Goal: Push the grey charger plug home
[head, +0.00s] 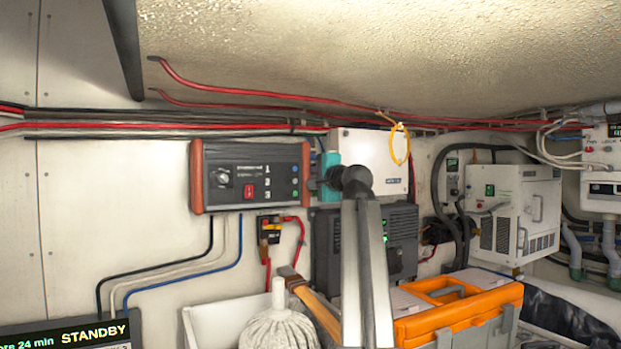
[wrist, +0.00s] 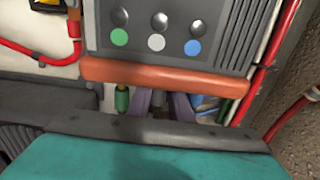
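The charger is a dark grey box with orange-red end caps (head: 250,176), fixed to the wall in the head view. The wrist view shows one end cap (wrist: 160,72) close up, below green, white and blue dots. My gripper (wrist: 162,106) is at this end, its two purple-grey fingers pointing toward the cap. A dark grey piece, seemingly the grey plug (wrist: 160,112), shows between the fingers. I cannot tell whether they touch it or how deep it sits. A green plug (wrist: 122,101) is left of the fingers and a blue part (wrist: 207,104) is right.
A white box (head: 372,155) with a yellow loop (head: 400,145) hanging before it is right of the charger. A dark unit (head: 400,240) is below it. Red cables (wrist: 265,70) run close beside the charger. An orange toolbox (head: 460,305) and a mop (head: 278,325) stand lower down.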

